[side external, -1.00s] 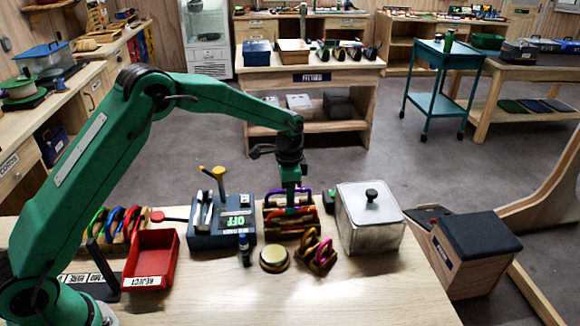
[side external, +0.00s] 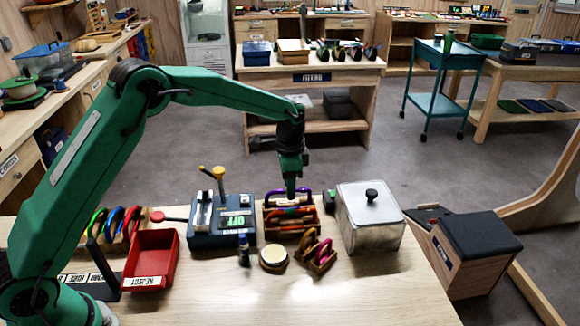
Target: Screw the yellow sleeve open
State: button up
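My green gripper (side external: 291,190) points down just above the wooden rack (side external: 270,229) of coloured carabiners, in the middle of the bench. Its fingertips are small and dark here, so I cannot tell whether it is open or shut. A purple carabiner (side external: 272,198) arches up at the back of the rack, with red and orange ones in front of it. A small wooden holder (side external: 316,268) with orange and purple carabiners stands in front and to the right. I cannot pick out a yellow sleeve on any carabiner with certainty.
Left of the rack stands a dark blue device (side external: 206,239) with a yellow-topped post. A red REJECT bin (side external: 150,262) is further left. A lidded clear box (side external: 370,232) stands to the right. A round yellow-rimmed pad (side external: 273,260) and a small bottle (side external: 243,250) are in front.

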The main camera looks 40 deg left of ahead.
jog(key=shift+w+a, duration=0.55)
dwell(0.8)
jog(key=shift+f, duration=0.6)
jog(key=shift+s+d, duration=0.55)
jog(key=shift+r, duration=0.1)
jog(key=shift+r, duration=4.95)
jog(key=shift+r, duration=0.1)
